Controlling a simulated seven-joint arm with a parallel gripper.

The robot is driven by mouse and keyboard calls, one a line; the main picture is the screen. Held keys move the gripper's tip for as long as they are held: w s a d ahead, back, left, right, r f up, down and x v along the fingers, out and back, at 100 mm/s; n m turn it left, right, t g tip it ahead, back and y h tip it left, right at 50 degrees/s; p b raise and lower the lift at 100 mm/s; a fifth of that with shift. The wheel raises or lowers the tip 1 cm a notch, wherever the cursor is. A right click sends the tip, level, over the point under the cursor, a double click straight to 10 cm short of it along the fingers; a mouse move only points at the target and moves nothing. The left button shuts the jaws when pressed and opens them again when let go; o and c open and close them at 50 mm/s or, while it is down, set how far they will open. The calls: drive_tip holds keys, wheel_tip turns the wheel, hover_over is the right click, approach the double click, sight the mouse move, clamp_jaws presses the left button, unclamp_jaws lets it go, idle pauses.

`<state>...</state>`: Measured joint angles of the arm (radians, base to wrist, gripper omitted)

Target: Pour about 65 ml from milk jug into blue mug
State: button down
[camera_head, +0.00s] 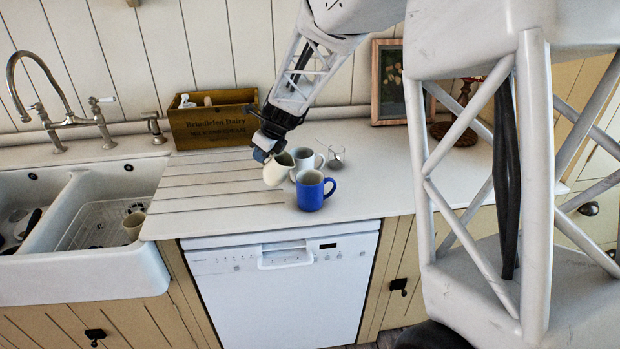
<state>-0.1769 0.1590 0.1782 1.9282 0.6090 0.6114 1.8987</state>
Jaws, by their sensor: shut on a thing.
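The blue mug (312,192) stands upright on the white counter, near its front edge above the dishwasher. The cream milk jug (276,171) is just left of and behind the blue mug, tilted to the right. My gripper (266,150) is shut on the milk jug, at its upper left side. The jug's lip is close to the blue mug's rim; I cannot tell whether they touch. No stream of milk can be made out, and the milk levels in the jug and the mug are too small to tell.
A white mug (304,158) and a small glass (336,158) stand just behind the blue mug. A wooden crate (212,124) and a picture frame (386,80) stand at the back. The double sink (100,262) lies left. The grooved drainboard (195,195) is clear.

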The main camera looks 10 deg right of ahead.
drive_tip(key=shift+w+a+f+g+h, duration=0.4)
drive_tip(key=shift+a+f+g+h, duration=0.15)
drive_tip(key=shift+f+h, duration=0.25)
drive_tip(key=shift+w+a+f+g+h, duration=0.5)
drive_tip(key=shift+a+f+h, duration=0.1)
drive_tip(key=shift+f+h, duration=0.15)
drive_tip(key=shift+w+a+f+g+h, duration=0.35)
drive_tip(key=shift+a+f+g+h, duration=0.2)
drive_tip(key=shift+f+h, duration=0.25)
